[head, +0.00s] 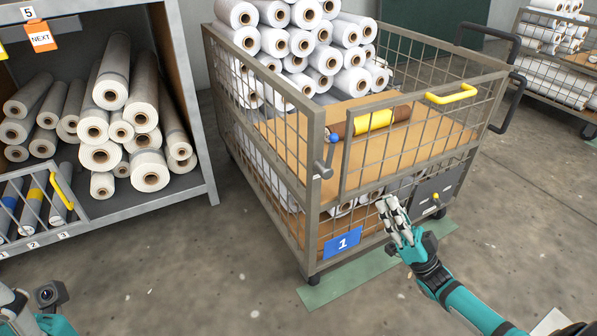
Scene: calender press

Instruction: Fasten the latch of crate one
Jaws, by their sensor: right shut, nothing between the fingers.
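Crate one (308,225) is a grey wire-mesh crate with a blue label (343,242) reading 1 on its lower front corner. Its front gate (400,150) stands upright and has a yellow handle (451,93). The latch lever (326,163), with a blue ball knob (334,138), is on the corner post beside the gate's left edge. I cannot tell whether the latch engages the gate. My right gripper (388,206) is shut and empty, in front of the crate's lower front, below and right of the latch. Part of my left arm shows at bottom left; its fingers are not visible.
White rolls (300,40) are stacked inside the crate, and a brown-and-yellow roll (372,121) lies behind the gate. A shelf of rolls (208,180) stands at left. Another rolling crate (575,95) is at upper right. The concrete floor (220,270) in front is clear.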

